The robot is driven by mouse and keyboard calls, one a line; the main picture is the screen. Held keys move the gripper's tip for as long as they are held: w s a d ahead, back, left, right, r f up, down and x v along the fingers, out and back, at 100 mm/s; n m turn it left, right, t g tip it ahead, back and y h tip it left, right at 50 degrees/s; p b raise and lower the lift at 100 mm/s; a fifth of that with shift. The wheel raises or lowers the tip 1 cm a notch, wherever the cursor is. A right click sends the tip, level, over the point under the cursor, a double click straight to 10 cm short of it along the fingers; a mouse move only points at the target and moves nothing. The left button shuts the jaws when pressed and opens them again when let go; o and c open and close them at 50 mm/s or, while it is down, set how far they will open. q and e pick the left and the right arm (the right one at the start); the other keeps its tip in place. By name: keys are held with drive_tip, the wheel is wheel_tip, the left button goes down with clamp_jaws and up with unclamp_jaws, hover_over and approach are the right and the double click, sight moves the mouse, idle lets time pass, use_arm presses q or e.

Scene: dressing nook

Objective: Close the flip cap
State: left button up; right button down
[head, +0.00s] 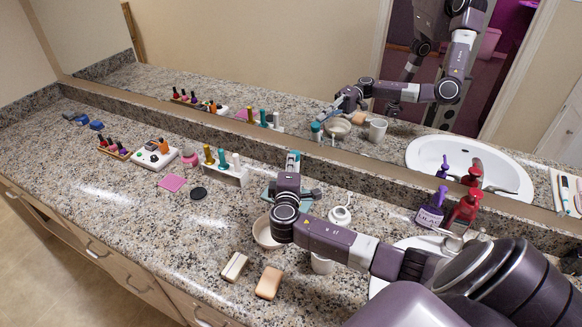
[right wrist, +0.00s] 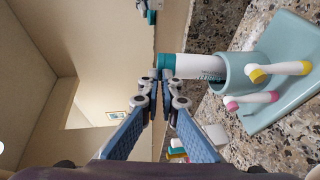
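A white tube with a teal cap (right wrist: 166,63) stands in the round cup of a pale teal toothbrush holder (right wrist: 292,72) in the right wrist view. In the head view the teal cap (head: 293,157) shows just behind my right gripper, which hides most of the tube and holder. My right gripper (right wrist: 160,75) has its fingertips together right beside the cap, with nothing visible between them. I cannot tell whether they touch it, or whether the cap's lid is up or down. My left gripper is not in view.
The mirror (head: 250,60) is close behind. The left counter front is clear.

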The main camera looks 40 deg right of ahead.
idle(0.5)
drive_tip(key=c, duration=2.2)
unclamp_jaws()
drive_tip(key=v, duration=1.2)
drive_tip(key=shift+f, duration=0.1)
